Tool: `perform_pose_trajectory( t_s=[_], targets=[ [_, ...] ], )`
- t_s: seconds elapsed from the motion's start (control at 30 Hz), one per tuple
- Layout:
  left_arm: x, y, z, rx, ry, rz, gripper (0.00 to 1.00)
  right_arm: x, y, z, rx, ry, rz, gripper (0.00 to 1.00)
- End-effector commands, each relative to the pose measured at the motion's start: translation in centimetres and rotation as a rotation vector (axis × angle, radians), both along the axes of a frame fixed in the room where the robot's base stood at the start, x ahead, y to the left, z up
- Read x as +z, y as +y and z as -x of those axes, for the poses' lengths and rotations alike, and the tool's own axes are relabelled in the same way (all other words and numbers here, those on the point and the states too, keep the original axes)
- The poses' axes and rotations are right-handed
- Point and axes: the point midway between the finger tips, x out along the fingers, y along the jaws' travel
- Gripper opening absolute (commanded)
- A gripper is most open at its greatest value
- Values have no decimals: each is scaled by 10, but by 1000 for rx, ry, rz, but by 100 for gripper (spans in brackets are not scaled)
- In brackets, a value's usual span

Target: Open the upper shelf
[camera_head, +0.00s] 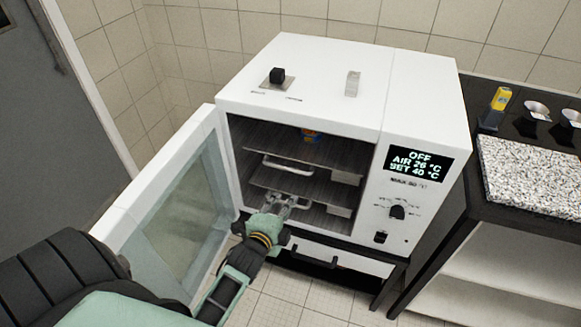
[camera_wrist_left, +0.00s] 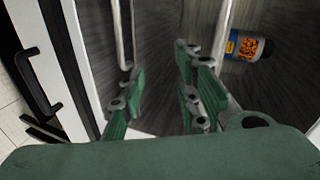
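The upper shelf (camera_head: 290,152) is a dark plate inside the open white oven, with a pale bar handle (camera_head: 287,167) at its front. The lower shelf (camera_head: 290,182) has a similar handle. My left gripper (camera_head: 281,203) is at the oven opening, in front of the lower shelf and below the upper handle. In the left wrist view its green fingers (camera_wrist_left: 158,95) are apart with nothing gripped between them. One bar handle (camera_wrist_left: 126,40) lies beyond the left finger; another pale bar (camera_wrist_left: 223,45) is partly hidden behind the right finger. My right gripper is not in view.
The glass oven door (camera_head: 175,215) stands open at the left. A small labelled container (camera_head: 311,135) is inside; it also shows in the left wrist view (camera_wrist_left: 247,46). A drawer handle (camera_head: 314,258) is below. A speckled-top table (camera_head: 530,175) stands at the right.

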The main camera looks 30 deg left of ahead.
Motion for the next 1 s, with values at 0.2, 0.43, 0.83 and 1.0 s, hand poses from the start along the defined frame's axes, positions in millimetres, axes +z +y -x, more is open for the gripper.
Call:
perform_pose_trajectory(
  t_s=[0.2, 0.43, 0.83, 1.0],
  targets=[
    [70, 19, -13, -6, -90, -167, 30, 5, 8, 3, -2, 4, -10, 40],
    [68, 27, -44, -7, -97, -175, 30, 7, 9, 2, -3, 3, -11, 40],
    [58, 36, -85, -7, -94, -173, 30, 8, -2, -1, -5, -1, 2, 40],
    [57, 36, -86, -8, -94, -173, 30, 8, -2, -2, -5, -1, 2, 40]
  ],
)
